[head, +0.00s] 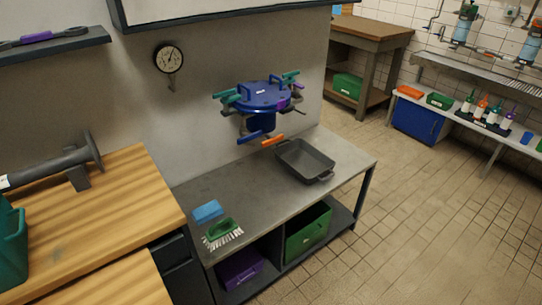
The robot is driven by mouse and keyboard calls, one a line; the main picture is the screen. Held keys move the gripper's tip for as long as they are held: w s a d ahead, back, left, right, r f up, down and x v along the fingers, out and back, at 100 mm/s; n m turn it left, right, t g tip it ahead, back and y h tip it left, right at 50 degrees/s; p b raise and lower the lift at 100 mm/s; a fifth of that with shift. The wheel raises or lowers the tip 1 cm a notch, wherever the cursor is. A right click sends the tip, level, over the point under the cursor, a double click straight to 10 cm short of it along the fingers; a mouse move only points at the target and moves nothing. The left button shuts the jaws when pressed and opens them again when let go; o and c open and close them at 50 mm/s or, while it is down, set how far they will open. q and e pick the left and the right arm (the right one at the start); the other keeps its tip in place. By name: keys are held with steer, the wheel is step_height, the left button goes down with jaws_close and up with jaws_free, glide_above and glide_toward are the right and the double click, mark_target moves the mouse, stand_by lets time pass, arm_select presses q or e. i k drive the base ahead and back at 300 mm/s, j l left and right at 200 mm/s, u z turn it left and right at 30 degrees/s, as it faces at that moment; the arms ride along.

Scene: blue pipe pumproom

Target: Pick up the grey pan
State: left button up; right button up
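The grey pan (305,161) is a rectangular, shallow, dark grey pan with small handles at its ends. It sits upright on the right half of the grey metal table (252,196) and looks empty. An orange handle-like piece (272,140) shows just beyond its left corner. Neither of my grippers shows in the head view.
A blue sponge-like block (207,211) and a green brush (222,231) lie at the table's left front. A blue valve-like fixture (262,97) is on the wall above. Green (307,233) and purple (240,267) bins stand below. A wooden worktop (100,205) adjoins at left. Tiled floor is open at right.

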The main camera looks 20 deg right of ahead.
mark_target(306, 161)
steer(key=i+l+u, duration=0.15)
steer(key=l, duration=0.25)
steer(key=i+l+u, duration=0.1)
steer(key=l, duration=0.35)
steer(key=i+l+u, duration=0.15)
steer(key=l, duration=0.25)
steer(key=i+l+u, duration=0.15)
steer(key=l, duration=0.3)
steer(key=i+l+u, duration=0.1)
steer(key=l, duration=0.4)
